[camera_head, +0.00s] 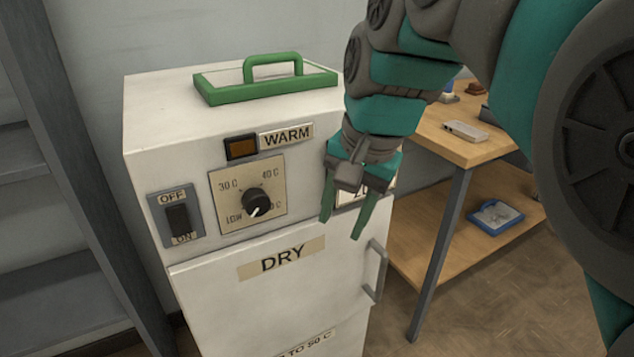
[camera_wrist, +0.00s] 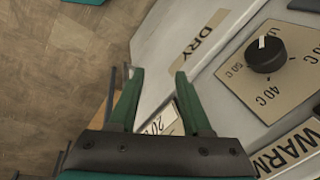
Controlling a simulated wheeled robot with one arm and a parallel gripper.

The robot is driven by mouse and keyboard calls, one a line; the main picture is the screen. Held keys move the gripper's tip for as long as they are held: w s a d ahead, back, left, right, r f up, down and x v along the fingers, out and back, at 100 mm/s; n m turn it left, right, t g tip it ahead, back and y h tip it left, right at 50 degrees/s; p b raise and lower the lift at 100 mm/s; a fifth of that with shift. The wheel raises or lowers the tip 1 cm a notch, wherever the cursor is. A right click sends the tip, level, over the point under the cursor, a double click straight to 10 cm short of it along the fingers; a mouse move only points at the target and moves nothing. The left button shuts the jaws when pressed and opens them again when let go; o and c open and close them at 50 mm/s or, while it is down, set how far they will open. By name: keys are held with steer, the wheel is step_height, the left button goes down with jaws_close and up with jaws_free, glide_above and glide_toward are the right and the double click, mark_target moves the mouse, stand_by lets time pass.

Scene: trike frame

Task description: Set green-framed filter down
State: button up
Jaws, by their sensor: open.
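The green-framed filter (camera_head: 265,82) lies flat on top of the white drying cabinet (camera_head: 145,118), with its green handle standing up. My gripper (camera_head: 344,226) is open and empty, in front of the cabinet's right front edge, below and to the right of the filter and apart from it. In the wrist view, my gripper's two green fingers (camera_wrist: 156,88) are spread, with the cabinet front and a partly covered label behind them. The filter is not in the wrist view.
The cabinet front has a dial (camera_head: 256,202), an OFF/ON switch (camera_head: 178,219) and a door handle (camera_head: 376,270). A wooden table (camera_head: 452,148) with a lower shelf holding a blue tray (camera_head: 496,217) stands at right. Grey shelving (camera_head: 62,205) stands at left.

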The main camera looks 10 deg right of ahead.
steer(key=s+d+f+n+g, duration=0.1)
steer(key=s+f+n+g, duration=0.1)
steer(key=s+f, duration=0.6)
steer(key=s+d+f+n+g+h, duration=0.1)
steer(key=s+f+n, duration=0.4)
steer(key=f, duration=0.7)
steer(key=s+g, duration=0.1)
steer(key=s, duration=0.1)
steer(key=shift+s+n+h, duration=0.3)
steer(key=shift+s, duration=0.05)
steer(key=shift+o, duration=0.5)
steer(key=shift+s+f, duration=0.3)
steer(key=shift+s, duration=0.1)
